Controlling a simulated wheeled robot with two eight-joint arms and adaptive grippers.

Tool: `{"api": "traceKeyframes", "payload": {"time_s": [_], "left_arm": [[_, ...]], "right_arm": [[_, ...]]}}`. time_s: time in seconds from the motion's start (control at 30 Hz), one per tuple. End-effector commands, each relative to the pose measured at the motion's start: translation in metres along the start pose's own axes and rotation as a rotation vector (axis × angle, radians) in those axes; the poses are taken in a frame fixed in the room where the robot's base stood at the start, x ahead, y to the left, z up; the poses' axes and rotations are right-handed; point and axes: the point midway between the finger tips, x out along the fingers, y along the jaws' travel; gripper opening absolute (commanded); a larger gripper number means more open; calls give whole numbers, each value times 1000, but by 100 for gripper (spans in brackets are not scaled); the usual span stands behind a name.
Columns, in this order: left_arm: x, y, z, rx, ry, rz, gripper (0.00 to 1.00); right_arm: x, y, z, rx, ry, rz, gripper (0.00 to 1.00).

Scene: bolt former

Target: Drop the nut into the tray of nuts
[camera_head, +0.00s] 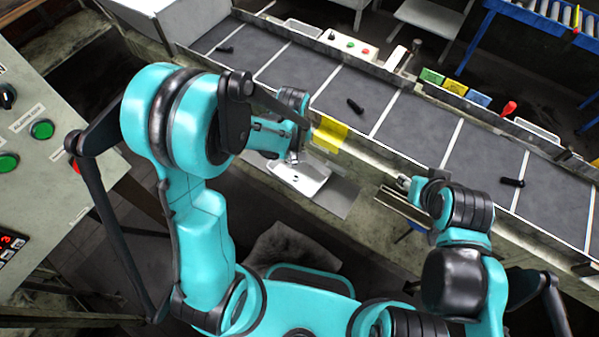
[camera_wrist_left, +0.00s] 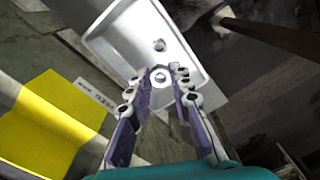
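The white tray (camera_head: 313,184) lies on the ledge beside the conveyor. In the left wrist view the tray (camera_wrist_left: 115,45) fills the top middle, with one small dark nut (camera_wrist_left: 159,45) lying in it.
A yellow plate (camera_head: 330,134) stands close beside the tray, also seen in the left wrist view (camera_wrist_left: 45,125). Dark bolts (camera_head: 355,106) lie spaced along the divided conveyor (camera_head: 405,125). A control panel (camera_head: 40,170) is at the far left.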

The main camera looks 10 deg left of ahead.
Motion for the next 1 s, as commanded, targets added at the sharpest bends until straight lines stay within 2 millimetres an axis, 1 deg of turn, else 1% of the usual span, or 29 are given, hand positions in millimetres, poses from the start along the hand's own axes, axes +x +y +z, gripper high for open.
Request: {"api": "traceKeyframes", "payload": {"time_s": [0.03,0.07,0.1,0.37,0.47,0.57,0.8,0.9,1.0], "left_arm": [[0,0,0,0,0,0,33],[0,0,0,0,0,0,41],[0,0,0,0,0,0,44],[0,0,0,0,0,0,44],[-6,0,0,0,0,0,44],[-19,0,0,0,0,0,44],[-71,0,1,0,0,0,44],[-90,0,0,0,0,0,44],[-105,0,0,0,0,0,44]], "right_arm": [[0,0,0,0,0,0,40],[0,0,0,0,0,0,40],[0,0,0,0,0,0,40],[0,0,0,0,0,0,40],[0,0,0,0,0,0,40],[0,0,0,0,0,0,40],[0,0,0,0,0,0,40],[0,0,0,0,0,0,40],[0,0,0,0,0,0,40]]}}
